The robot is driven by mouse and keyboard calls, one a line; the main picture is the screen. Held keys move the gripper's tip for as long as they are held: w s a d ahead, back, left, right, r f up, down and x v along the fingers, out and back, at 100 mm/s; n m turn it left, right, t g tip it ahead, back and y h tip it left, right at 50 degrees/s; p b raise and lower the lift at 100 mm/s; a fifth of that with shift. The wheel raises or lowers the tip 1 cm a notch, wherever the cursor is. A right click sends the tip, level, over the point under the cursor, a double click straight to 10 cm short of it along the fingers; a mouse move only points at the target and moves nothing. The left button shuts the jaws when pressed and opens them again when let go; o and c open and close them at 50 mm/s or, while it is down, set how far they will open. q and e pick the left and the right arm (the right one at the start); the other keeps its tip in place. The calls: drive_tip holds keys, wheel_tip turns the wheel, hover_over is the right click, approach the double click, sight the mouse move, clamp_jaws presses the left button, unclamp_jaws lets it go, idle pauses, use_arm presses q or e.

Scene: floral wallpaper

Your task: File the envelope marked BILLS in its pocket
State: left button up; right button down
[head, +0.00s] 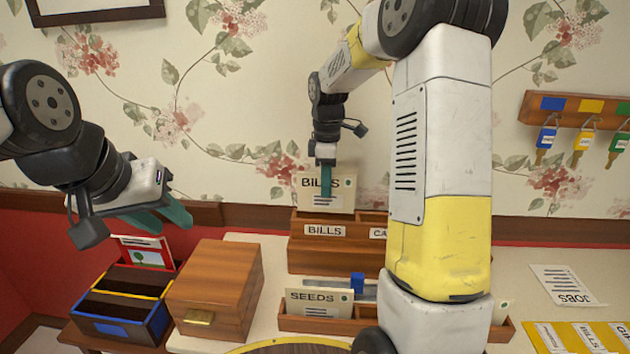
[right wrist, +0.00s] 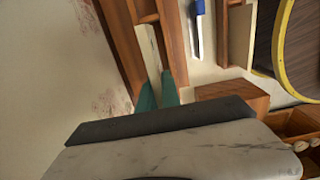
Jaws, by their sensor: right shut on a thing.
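The cream BILLS envelope (head: 342,200) is upright in my right gripper (head: 326,180). It stands at the top of the wooden pocket rack (head: 315,258), directly above the pocket label BILLS (head: 325,230). Its lower edge meets the rack's front rim; I cannot tell how far it reaches inside. In the right wrist view the envelope (right wrist: 148,48) shows edge-on between the teal fingers of the right gripper (right wrist: 158,92). My left gripper (head: 160,216) is at the left, its teal fingers apart and empty, above a small divided box.
A wooden box (head: 218,285) and a divided box (head: 120,310) with a red card stand at left. A low rack with a SEEDS envelope (head: 318,302) is in front. A JOBS paper (head: 566,286) and a yellow mat (head: 590,337) lie right. Keys hang on the wall.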

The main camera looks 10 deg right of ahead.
sight(326, 212)
drive_tip(key=shift+f, duration=0.15)
drive_tip(key=shift+f, duration=2.45)
drive_tip(key=c, duration=1.5)
unclamp_jaws()
wheel_tip(326, 212, up, 8)
drive_tip(key=shift+f, duration=0.2)
